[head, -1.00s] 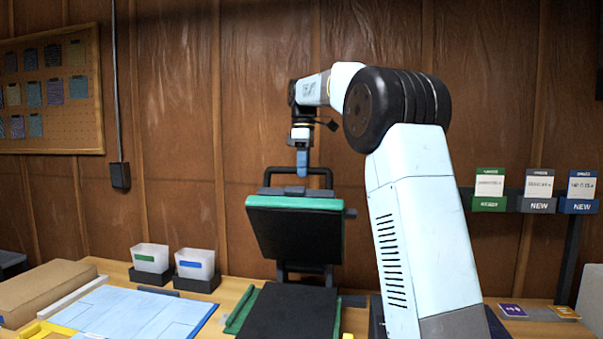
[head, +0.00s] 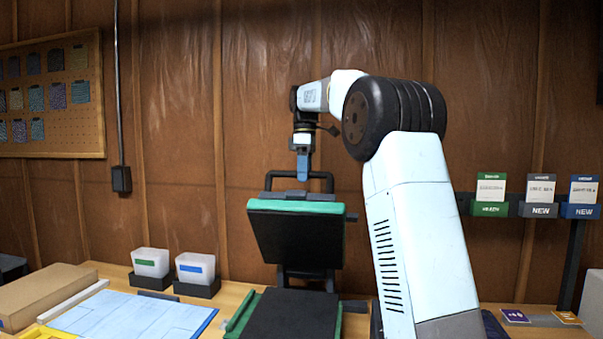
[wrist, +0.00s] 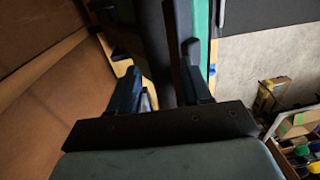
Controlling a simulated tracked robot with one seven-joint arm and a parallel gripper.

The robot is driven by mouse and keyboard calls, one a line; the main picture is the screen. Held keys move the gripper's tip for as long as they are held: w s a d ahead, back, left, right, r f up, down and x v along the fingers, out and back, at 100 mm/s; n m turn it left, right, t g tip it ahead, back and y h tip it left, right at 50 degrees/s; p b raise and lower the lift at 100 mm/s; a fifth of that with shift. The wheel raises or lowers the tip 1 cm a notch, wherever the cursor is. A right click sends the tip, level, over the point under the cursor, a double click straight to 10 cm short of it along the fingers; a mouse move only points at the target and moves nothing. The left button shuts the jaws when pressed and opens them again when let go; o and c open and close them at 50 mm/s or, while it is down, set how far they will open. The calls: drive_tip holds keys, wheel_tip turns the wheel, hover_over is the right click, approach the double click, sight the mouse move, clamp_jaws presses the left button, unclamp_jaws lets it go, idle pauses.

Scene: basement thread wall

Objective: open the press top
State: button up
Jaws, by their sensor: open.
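The press top (head: 297,234) is a dark plate with a green edge, tilted up steeply above the black press bed (head: 290,314). Its black bar handle (head: 328,181) stands at the upper edge. My gripper (head: 303,176) points down at the handle's level, just behind the top's upper edge. In the wrist view my gripper (wrist: 160,60) has its two fingers apart, with a dark bar (wrist: 158,45) running between them. I cannot tell whether the fingers touch it. The green edge (wrist: 202,30) shows beside the right finger.
Two bins with green and blue labels (head: 150,263) (head: 195,268) stand left of the press. A blue-white board (head: 130,315) and a cardboard box (head: 45,295) lie further left. Green, grey and blue card holders (head: 538,200) are at right. The wood wall is close behind my gripper.

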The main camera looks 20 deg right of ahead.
drive_tip(key=shift+r, duration=0.15)
drive_tip(key=r, duration=0.7)
drive_tip(key=shift+w+d+r, duration=0.1)
drive_tip(key=shift+w, duration=0.2)
